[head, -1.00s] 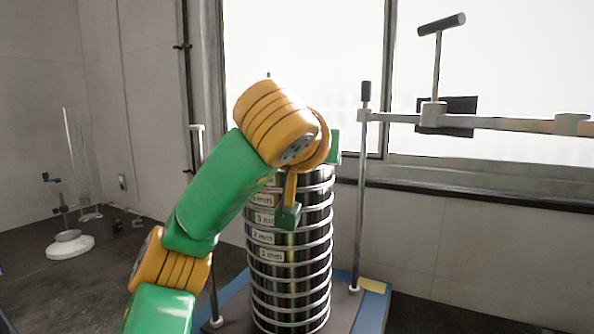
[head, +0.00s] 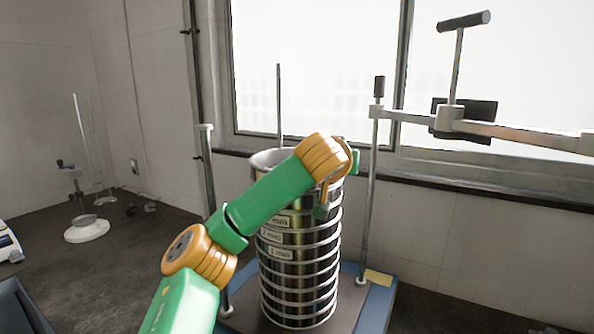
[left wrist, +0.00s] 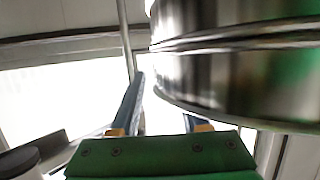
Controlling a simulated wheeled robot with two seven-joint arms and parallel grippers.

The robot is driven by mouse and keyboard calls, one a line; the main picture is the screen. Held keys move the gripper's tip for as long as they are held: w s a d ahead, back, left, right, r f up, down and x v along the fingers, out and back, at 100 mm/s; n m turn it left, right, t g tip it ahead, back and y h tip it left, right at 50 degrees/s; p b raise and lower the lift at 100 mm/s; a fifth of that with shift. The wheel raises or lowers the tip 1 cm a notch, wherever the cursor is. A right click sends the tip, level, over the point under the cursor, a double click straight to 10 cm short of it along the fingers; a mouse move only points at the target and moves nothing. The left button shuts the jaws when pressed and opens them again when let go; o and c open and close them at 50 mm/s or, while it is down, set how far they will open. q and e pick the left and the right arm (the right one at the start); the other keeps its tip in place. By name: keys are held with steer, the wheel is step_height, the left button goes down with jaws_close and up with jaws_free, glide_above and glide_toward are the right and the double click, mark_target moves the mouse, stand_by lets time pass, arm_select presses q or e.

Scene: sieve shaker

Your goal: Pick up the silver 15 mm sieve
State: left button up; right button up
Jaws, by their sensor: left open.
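I cannot read a 15 mm label; my arm covers the upper front of the stack. My left gripper (head: 340,183) is open at the upper right side of the stack. In the left wrist view, a silver sieve wall (left wrist: 215,80) is close above the fingers and hides part of the right one; contact cannot be told. My right gripper is not in view.
The stack stands on a blue-edged base (head: 377,305) between upright metal rods (head: 369,200). A clamp bar with a T-handle (head: 455,115) extends to the right. A white-based stand (head: 87,230) is on the dark bench at left. A window is behind.

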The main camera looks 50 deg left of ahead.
arm_select(q)
steer(key=shift+s+d+r, duration=0.1)
steer(key=shift+s+d, duration=0.05)
steer(key=shift+s, duration=0.05)
steer(key=c, duration=0.7)
jaws_close()
stand_by(0.4)
